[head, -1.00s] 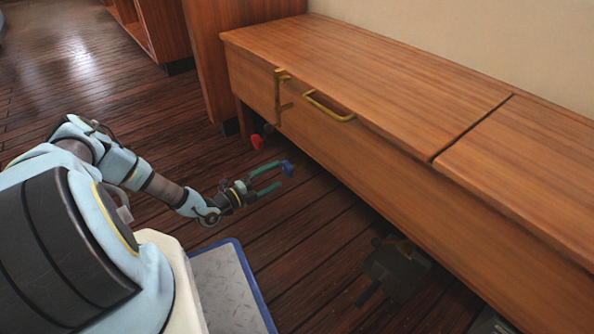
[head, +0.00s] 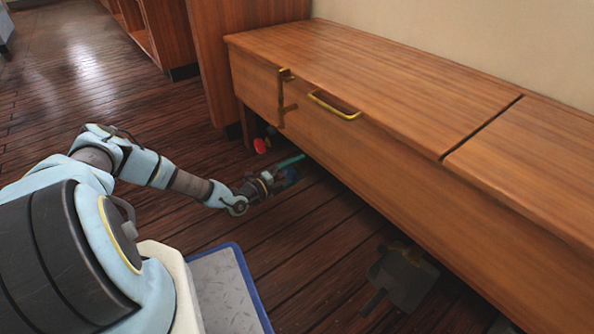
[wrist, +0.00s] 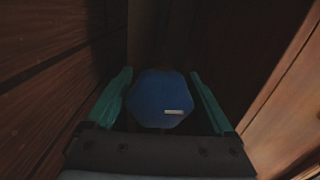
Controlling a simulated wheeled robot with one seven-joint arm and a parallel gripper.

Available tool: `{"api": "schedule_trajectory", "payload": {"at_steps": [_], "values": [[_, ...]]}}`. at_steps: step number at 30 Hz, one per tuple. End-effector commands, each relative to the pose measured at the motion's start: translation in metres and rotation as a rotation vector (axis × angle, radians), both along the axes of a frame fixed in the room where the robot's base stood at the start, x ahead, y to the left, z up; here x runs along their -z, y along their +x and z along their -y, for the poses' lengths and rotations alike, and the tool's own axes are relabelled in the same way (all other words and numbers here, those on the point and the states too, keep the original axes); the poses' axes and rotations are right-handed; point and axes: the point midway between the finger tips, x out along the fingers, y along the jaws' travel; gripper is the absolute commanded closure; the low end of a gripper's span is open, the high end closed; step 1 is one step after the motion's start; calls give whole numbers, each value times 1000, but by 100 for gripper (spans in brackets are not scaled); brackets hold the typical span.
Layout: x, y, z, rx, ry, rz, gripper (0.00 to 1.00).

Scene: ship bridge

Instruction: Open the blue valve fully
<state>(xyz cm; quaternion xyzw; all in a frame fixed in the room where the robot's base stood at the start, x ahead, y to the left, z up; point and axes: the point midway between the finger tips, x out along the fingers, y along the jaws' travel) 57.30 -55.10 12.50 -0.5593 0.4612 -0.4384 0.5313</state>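The fingers look open, with narrow dark gaps beside the knob; contact at the tips is hard to make out. The valve's stem is hidden behind the knob.
A long wooden bench (head: 400,155) with a brass handle (head: 335,106) overhangs the valve area. A red knob (head: 260,146) sits beyond my gripper near the bench leg. A dark grey object (head: 402,277) lies on the floor at the lower right. The floor on the left is clear.

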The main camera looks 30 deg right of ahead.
Motion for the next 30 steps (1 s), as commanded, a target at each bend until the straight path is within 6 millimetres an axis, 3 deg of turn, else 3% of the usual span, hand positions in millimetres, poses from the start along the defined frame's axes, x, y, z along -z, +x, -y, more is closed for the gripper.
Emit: {"api": "schedule_trajectory", "payload": {"at_steps": [2,18,30], "values": [[0,0,0,0,0,0,23],[0,0,0,0,0,0,83],[0,0,0,1,-14,-80,83]]}}
